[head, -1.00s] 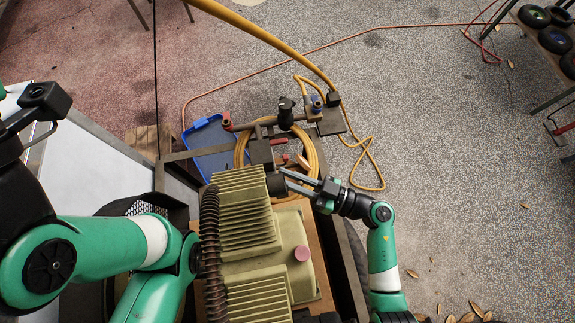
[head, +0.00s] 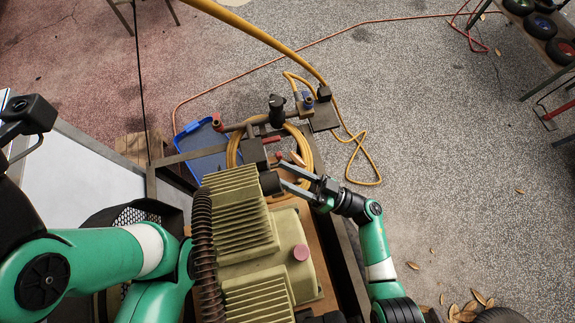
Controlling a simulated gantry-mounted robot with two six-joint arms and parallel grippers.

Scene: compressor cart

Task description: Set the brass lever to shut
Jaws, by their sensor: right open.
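The brass lever (head: 298,158) is a small copper-coloured piece among the pipe fittings, just beyond the olive compressor block. My right gripper (head: 281,174) reaches in from the right, its two grey fingers apart and pointing left. The fingertips are close to the lever's near side, with nothing seen between them. I cannot tell whether a finger touches it. My left arm crosses the lower left, and its gripper does not show.
The finned compressor (head: 240,215) with a pink cap (head: 300,252) fills the cart's middle. A ribbed dark hose (head: 205,250) runs along its left. A coiled yellow hose (head: 315,150) and a blue tray (head: 203,143) lie beyond.

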